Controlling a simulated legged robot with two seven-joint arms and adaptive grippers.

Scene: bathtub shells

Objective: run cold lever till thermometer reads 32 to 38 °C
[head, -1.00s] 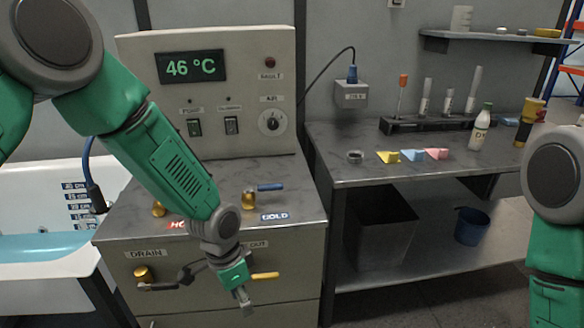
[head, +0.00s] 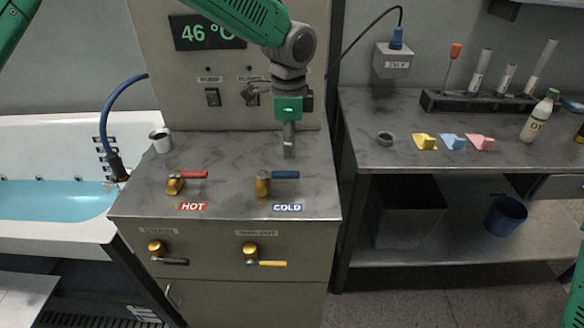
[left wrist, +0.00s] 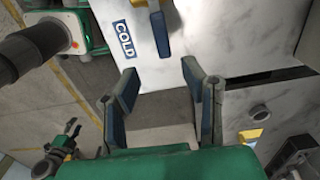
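The thermometer display (head: 205,33) reads 46 °C in green, its right end covered by my left arm. The cold lever (head: 285,174) is a blue handle on a brass valve, pointing right behind the COLD label. It also shows at the top of the left wrist view (left wrist: 160,33). My left gripper (head: 288,150) hangs above the counter, behind the cold lever in the head view. In the left wrist view its fingers (left wrist: 160,78) are spread and empty, apart from the lever. My right gripper (left wrist: 68,135) seems to show small at lower left there.
The hot lever (head: 192,174) is red, left of the cold one. A grey cup (head: 160,141) stands at the counter's back left. Drain (head: 172,260) and tank-out (head: 268,263) levers are on the front panel. A bathtub (head: 60,228) is left, a workbench (head: 370,150) right.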

